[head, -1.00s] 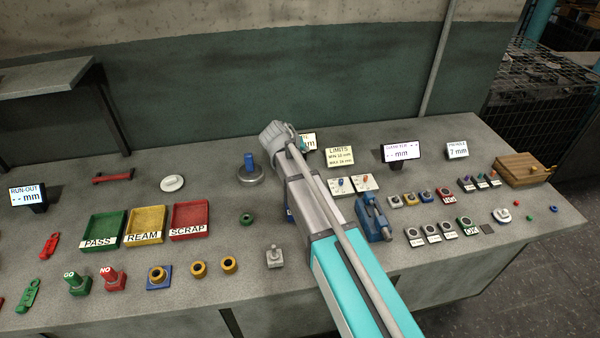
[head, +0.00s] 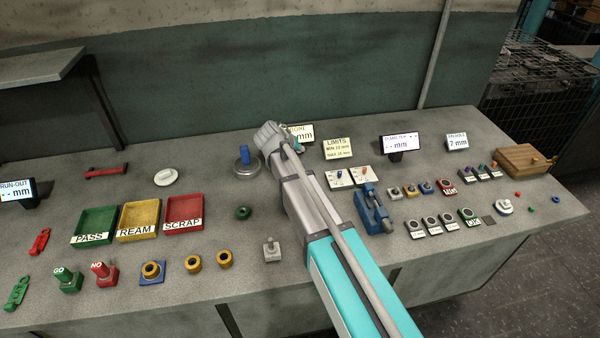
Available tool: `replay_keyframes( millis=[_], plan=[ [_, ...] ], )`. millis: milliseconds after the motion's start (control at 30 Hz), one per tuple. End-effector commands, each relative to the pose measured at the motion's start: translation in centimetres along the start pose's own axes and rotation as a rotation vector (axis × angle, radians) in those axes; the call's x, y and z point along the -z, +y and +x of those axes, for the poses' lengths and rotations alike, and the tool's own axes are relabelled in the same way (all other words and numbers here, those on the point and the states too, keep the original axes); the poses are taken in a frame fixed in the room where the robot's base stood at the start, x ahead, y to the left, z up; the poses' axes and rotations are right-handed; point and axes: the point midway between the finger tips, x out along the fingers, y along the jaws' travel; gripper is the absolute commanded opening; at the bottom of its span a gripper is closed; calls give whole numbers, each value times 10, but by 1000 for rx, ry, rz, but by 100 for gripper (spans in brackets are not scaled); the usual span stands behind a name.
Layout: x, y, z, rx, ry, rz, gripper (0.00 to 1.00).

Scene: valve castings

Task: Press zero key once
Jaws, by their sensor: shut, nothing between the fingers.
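Small push-button boxes stand on the right part of the bench in two rows. The back row has a grey-ringed button (head: 394,193), a yellow one (head: 410,191), a blue one (head: 427,187) and a red-labelled one (head: 447,187). The front row has several black-buttoned boxes (head: 432,226) and a green-ringed one (head: 468,216). Their labels are too small to read, so I cannot tell which is the zero key. My arm reaches up from the bottom, left of these buttons, its wrist end over the middle of the bench.
A blue vise (head: 374,208) stands between my arm and the buttons. Displays (head: 398,143) and a LIMITS card (head: 337,149) stand behind. Two switch plates (head: 340,179) lie nearer. Trays (head: 183,212), gauges and rings are on the left; a wooden block (head: 522,161) is right.

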Motion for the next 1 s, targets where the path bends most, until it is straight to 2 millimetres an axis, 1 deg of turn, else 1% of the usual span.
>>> replay_keyframes(
  millis=[33, 500, 700, 1000],
  plan=[
    [-5, -5, 6, 0, 0, 0, 0],
    [-23, -24, 31, 0, 0, -1, 0],
    [-27, -28, 36, 1, 1, -1, 0],
    [-27, -29, 37, 1, 1, -1, 0]
  ],
)
